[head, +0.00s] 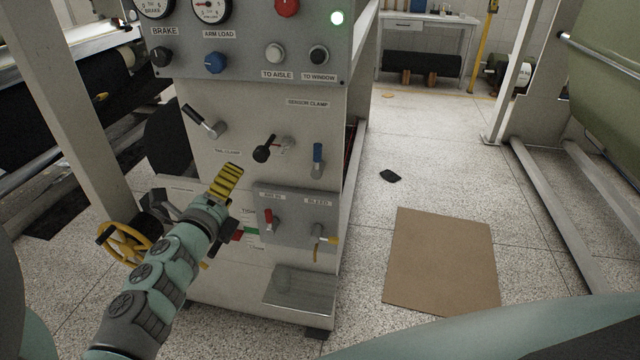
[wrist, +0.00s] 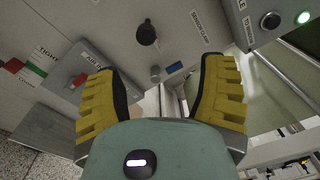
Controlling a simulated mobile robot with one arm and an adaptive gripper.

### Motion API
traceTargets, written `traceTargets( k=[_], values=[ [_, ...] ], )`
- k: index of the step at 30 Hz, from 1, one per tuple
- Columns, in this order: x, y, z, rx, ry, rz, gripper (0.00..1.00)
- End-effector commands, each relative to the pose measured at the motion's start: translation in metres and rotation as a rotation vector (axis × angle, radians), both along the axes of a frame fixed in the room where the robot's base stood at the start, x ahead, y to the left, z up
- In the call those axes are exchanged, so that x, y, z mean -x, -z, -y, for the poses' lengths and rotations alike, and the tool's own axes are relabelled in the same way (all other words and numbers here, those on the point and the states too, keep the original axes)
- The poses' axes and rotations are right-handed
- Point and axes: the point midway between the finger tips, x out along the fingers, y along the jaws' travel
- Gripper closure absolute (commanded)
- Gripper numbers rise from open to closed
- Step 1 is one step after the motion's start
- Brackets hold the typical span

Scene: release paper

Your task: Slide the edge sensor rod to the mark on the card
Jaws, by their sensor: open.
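My gripper (head: 229,180) is open and empty in front of the machine's pale front panel. In the wrist view its yellow fingers (wrist: 162,72) stand wide apart. A black knob (head: 262,155) sits on the panel, with a short grey metal piece (head: 287,143) and a small red mark close by. The wrist view shows this knob (wrist: 147,33) and a grey stub (wrist: 155,73) beyond the fingers. I cannot tell for certain which part is the edge sensor rod or the card. A blue handle (head: 317,155) is below the SENSOR CLAMP label (head: 307,104).
A black-tipped lever (head: 200,120) projects above my gripper. A yellow handwheel (head: 122,247) is at left. Brown cardboard (head: 440,262) lies on open floor at right.

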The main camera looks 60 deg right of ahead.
Motion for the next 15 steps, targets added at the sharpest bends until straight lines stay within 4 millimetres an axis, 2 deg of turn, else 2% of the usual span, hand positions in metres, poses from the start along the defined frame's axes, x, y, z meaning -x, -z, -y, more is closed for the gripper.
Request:
traceTargets(
  k=[1, 4, 11, 15],
  values=[
    [0.002, 0.019, 0.006, -0.023, -0.001, 0.036, 0.3],
    [0.0, 0.027, 0.01, -0.055, -0.014, 0.088, 0.3],
    [-0.004, 0.026, 0.017, -0.07, -0.026, 0.116, 0.3],
    [-0.01, 0.025, 0.032, -0.067, -0.028, 0.113, 0.3]
  ],
)
